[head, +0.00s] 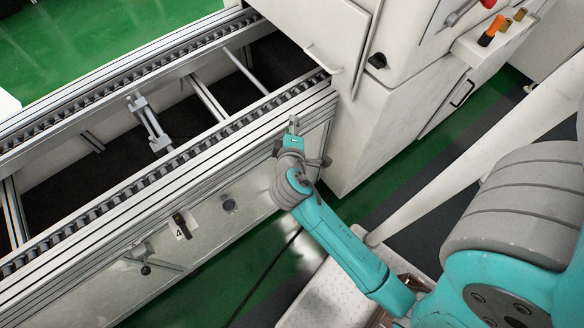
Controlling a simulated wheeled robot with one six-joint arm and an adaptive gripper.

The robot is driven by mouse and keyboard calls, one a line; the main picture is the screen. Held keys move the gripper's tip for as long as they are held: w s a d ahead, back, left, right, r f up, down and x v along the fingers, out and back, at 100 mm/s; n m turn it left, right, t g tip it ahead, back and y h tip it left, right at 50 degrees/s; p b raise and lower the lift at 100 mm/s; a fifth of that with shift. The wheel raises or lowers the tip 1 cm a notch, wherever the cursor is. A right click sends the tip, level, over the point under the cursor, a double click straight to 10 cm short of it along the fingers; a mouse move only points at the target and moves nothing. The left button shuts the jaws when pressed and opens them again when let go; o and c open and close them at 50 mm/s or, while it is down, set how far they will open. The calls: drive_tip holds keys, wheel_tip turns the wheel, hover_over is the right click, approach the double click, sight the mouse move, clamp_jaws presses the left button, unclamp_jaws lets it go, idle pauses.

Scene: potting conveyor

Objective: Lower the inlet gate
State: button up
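A pale panel (325,28) at the machine's conveyor inlet looks like the inlet gate. Its lower edge hangs above the end of the conveyor, and a small handle-like piece (337,70) sits at its bottom. My gripper (294,124) is below and left of that handle, beside the conveyor's near rail. It appears apart from the gate. The gripper is small and seen from above, so I cannot tell whether its fingers are open or shut. No held thing is visible.
The roller-edged conveyor (180,152) runs from lower left to the machine (395,100), with a metal bracket (148,122) between its rails. A knob (146,268) and a black switch (182,226) project from its near side. Green floor (385,180) lies right of the machine.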

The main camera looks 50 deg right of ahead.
drive_tip(key=s+a+f+n+t+y, duration=0.1)
drive_tip(key=s+a+f+t+y, duration=0.1)
drive_tip(key=s+a+f+y, duration=0.2)
drive_tip(key=shift+s+a+t+y, duration=0.4)
drive_tip(key=shift+s+a+y, duration=0.2)
drive_tip(key=shift+s+a, duration=1.55)
drive_tip(key=shift+w+a, duration=0.3)
drive_tip(key=shift+w, duration=0.05)
